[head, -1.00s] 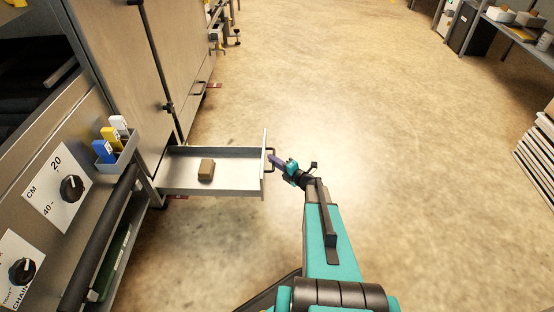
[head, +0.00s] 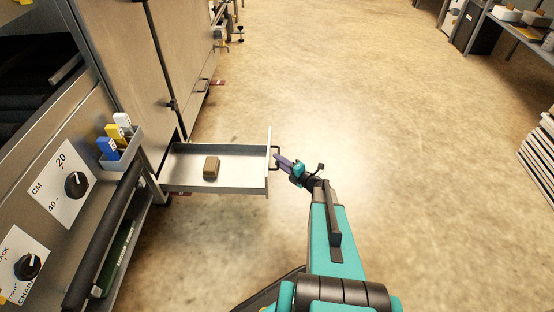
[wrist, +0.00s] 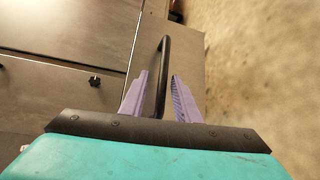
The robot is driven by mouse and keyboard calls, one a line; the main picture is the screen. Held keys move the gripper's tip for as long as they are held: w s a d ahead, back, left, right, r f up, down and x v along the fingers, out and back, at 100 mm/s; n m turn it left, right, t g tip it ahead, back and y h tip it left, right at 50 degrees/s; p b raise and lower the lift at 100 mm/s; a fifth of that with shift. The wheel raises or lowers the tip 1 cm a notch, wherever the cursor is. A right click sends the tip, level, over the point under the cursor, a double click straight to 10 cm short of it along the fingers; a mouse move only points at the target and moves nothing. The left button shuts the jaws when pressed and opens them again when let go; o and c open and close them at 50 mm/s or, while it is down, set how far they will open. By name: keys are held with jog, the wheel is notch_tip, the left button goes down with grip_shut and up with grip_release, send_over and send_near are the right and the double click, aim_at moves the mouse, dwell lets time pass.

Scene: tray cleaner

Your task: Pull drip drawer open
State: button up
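The drip drawer (head: 235,182) is a shallow metal tray pulled well out of the machine's side in the head view. A brown block lies inside it. Its dark bar handle (head: 276,160) is on the front panel at the right; in the wrist view the handle (wrist: 166,60) stands out from the panel (wrist: 186,56). My gripper (head: 278,158) is at the handle. In the wrist view its purple fingers (wrist: 160,80) are apart, one on each side of the handle bar, with visible gaps.
The brown block (head: 211,167) sits on the drawer floor. The machine (head: 165,60) stands at the left, with knobs and a small holder (head: 122,150) of coloured tags. Open floor (head: 380,130) lies to the right. Shelving (head: 510,30) stands at the far right.

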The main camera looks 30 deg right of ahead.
jog(key=p+v, duration=0.1)
jog(key=v, duration=1)
jog(key=shift+f, duration=0.15)
jog(key=shift+w+d+p, duration=0.1)
jog(key=shift+w+p, duration=0.05)
jog(key=shift+p, duration=0.15)
jog(key=s+a+m+g+h+p, duration=0.3)
jog(key=s+a+m+g+p, duration=0.2)
jog(key=a+m+g+p, duration=0.3)
jog(key=s+a+m+g+h+p, duration=0.3)
jog(key=s+a+m+g+p, duration=0.2)
jog(key=a+m+p, duration=0.35)
jog(key=s+a+r+m+g+y+p, duration=0.1)
jog(key=s+a+r+g, duration=0.3)
jog(key=s+a, duration=0.5)
jog(key=s+a+r+m+g+y+p, duration=0.2)
jog(key=s+a+r+m+g+p, duration=0.1)
jog(key=s+a, duration=0.6)
jog(key=shift+s+a+r+m+g+p, duration=0.2)
jog(key=shift+s+r+m+g+p, duration=0.25)
jog(key=shift+g, duration=0.35)
